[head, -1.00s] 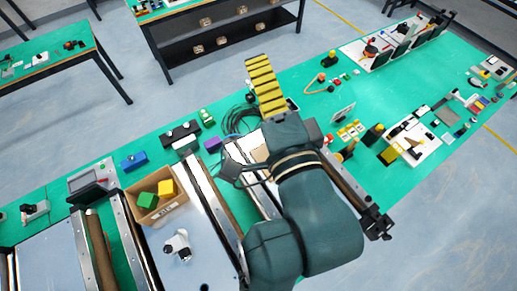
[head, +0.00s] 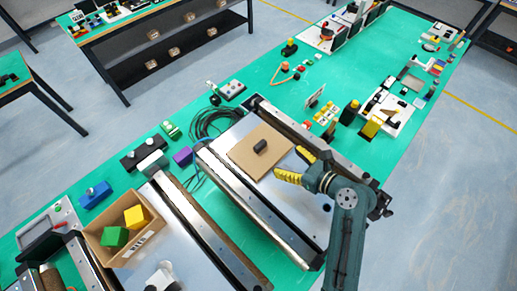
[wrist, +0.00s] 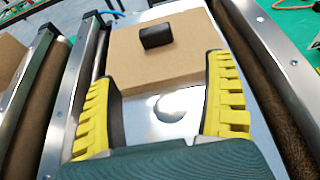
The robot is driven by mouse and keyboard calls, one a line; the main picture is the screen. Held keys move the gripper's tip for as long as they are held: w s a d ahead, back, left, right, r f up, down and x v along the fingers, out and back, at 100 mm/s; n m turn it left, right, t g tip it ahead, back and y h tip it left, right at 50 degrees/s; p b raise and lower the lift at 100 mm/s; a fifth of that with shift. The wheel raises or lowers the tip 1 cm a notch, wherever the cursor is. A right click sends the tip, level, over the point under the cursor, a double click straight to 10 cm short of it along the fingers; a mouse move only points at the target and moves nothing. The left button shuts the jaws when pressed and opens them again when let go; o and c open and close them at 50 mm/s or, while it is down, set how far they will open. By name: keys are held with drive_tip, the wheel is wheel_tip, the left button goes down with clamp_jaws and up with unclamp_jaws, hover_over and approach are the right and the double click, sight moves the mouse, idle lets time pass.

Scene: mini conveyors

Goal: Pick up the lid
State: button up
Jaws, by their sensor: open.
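The lid (head: 247,158) is a flat tan cardboard square with a dark cylindrical knob (head: 260,146) on top. It lies on the silver plate of a mini conveyor in the middle of the head view. In the wrist view the lid (wrist: 165,65) and its dark knob (wrist: 156,36) are straight ahead, beyond the fingertips. My gripper (head: 295,165) is to the right of the lid in the head view, with yellow ribbed fingers. In the wrist view my gripper (wrist: 162,80) is open and empty, its fingers wide apart and the knob not between them.
An open cardboard box (head: 108,233) holds a green cube (head: 115,237) and a yellow cube (head: 135,216) at the lower left. Metal conveyor rails (head: 240,194) flank the plate. Black cables (head: 215,121) lie behind the conveyor.

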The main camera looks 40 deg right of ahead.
sight(263, 147)
drive_tip(key=x, duration=0.5)
drive_tip(key=shift+w, duration=0.2)
drive_tip(key=x, duration=0.5)
drive_tip(key=shift+w+a, duration=0.2)
drive_tip(key=shift+w, duration=0.1)
drive_tip(key=shift+c, duration=0.3)
drive_tip(key=shift+r, duration=0.1)
drive_tip(key=c, duration=1.3)
drive_tip(key=shift+r, duration=0.1)
